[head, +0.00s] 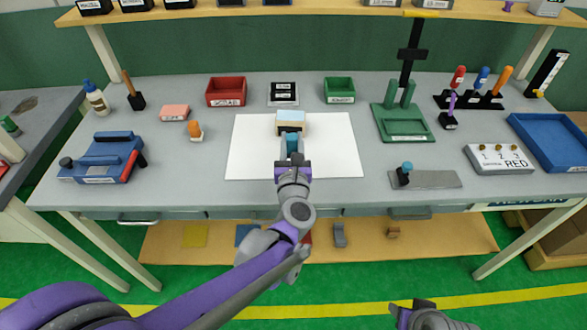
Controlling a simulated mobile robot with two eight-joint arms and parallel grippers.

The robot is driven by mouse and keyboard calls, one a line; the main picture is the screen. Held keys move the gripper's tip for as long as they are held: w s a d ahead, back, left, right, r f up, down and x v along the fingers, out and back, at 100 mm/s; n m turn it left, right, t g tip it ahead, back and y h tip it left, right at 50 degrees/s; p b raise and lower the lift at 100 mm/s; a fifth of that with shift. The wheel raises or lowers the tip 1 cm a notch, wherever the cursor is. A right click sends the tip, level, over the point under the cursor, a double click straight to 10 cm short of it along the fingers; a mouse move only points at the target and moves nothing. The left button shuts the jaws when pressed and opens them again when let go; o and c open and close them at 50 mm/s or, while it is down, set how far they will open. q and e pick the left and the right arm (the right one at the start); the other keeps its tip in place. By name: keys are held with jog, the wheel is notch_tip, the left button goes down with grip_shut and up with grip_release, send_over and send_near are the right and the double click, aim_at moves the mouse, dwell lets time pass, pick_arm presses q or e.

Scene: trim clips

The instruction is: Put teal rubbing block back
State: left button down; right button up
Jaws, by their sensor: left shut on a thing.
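My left gripper (292,158) reaches over the white sheet (338,140) at the middle of the bench. It is shut on a teal piece (292,144), which I take for the teal rubbing block; the fingers hide part of it. A tan block with a pale blue top (290,124) shows directly beyond the teal piece. I cannot tell whether the two are joined, or whether they touch the sheet. My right gripper (405,312) is low at the front, away from the bench; its finger gap is not clear.
Behind the sheet stand a red bin (226,92), a black labelled holder (283,95) and a green bin (339,91). A green stand (404,125) and a grey plate with a teal-knobbed tool (404,172) are to the right. A blue tool (103,158) lies left.

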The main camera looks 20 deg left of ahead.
pick_arm(q)
notch_tip(320, 180, down, 3)
jog(key=shift+w+r, duration=0.1)
jog(key=shift+f+b, duration=0.6)
jog(key=shift+f, duration=1.4)
jog(key=shift+f, duration=0.2)
jog(key=c, duration=0.6)
grip_release()
jog(key=shift+r, duration=0.15)
